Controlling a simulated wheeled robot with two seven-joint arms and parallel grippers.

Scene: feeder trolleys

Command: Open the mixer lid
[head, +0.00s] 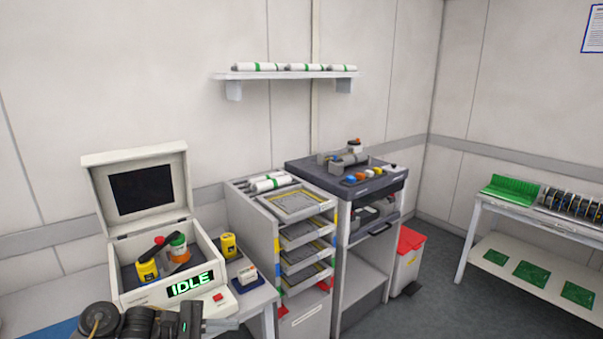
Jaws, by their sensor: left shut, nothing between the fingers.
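The mixer (130,288) is a cream box on the table at the left, and its front display reads IDLE in green. Its lid (100,195), with a dark inner panel, stands raised at the back, so the mixer is open. Inside are a yellow jar (147,272) and a jar with a green top (178,243). A dark bar lies between them. My left gripper (222,325) is low in front of the mixer, below the display and near the red button (218,297). It is shut and empty. My right gripper is not in view.
Another yellow jar (228,246) and a small white-topped item (247,275) stand right of the mixer. A rack of grey trays (303,236) and a dark-topped cart (300,165) follow. A red-lidded bin (408,262) stands beyond. Open floor lies at the right.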

